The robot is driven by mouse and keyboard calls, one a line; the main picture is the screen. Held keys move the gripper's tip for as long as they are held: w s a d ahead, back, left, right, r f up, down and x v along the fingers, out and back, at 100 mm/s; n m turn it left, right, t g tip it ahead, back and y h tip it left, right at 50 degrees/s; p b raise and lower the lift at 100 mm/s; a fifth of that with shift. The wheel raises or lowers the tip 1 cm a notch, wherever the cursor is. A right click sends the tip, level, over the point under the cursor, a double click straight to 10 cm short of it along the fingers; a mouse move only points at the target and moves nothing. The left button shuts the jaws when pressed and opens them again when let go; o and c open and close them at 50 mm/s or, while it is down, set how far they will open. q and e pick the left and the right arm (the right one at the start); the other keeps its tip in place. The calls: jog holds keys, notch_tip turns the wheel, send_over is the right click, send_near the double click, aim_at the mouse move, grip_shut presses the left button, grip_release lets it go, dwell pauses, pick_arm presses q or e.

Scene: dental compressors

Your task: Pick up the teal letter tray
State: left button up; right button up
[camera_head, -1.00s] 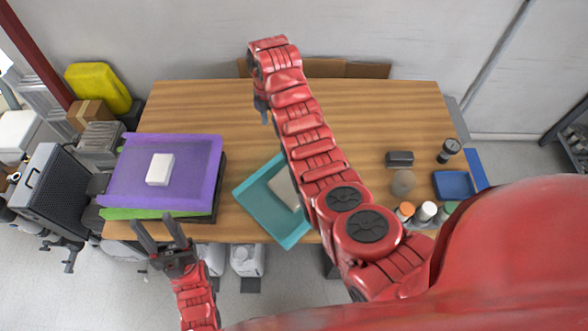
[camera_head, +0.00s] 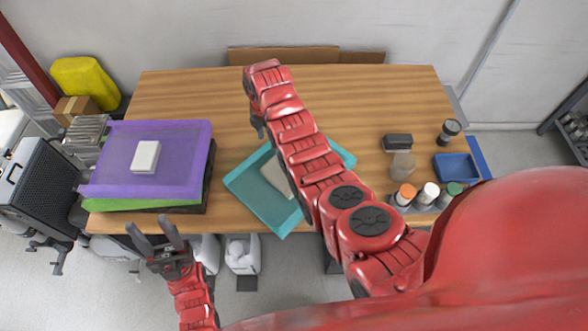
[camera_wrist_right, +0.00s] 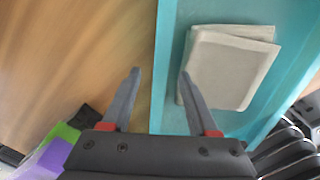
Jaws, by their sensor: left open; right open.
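The teal letter tray (camera_head: 262,207) lies at an angle on the wooden table, partly hidden behind my right arm. A folded beige cloth (camera_wrist_right: 228,66) lies in it. My right gripper (camera_head: 258,128) is at the tray's far left side, with its fingers mostly hidden in the head view. In the right wrist view my right gripper (camera_wrist_right: 160,73) is open and empty. The tray's side wall (camera_wrist_right: 164,45) runs between its two fingertips, one on the table side and one over the inside. My left gripper (camera_head: 150,224) is open and empty at the table's front left edge.
A purple tray (camera_head: 185,175) with a white box (camera_head: 145,157) is stacked on a green one (camera_head: 130,204) at left. A blue tray (camera_head: 455,167), several bottles (camera_head: 404,195) and a dark block (camera_head: 397,142) stand at right. The table's back is clear.

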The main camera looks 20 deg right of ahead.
aim_at(268, 145)
jog(key=shift+a+f+p, duration=0.1)
jog(key=shift+f+p, duration=0.45)
jog(key=shift+f, duration=1.3)
grip_shut()
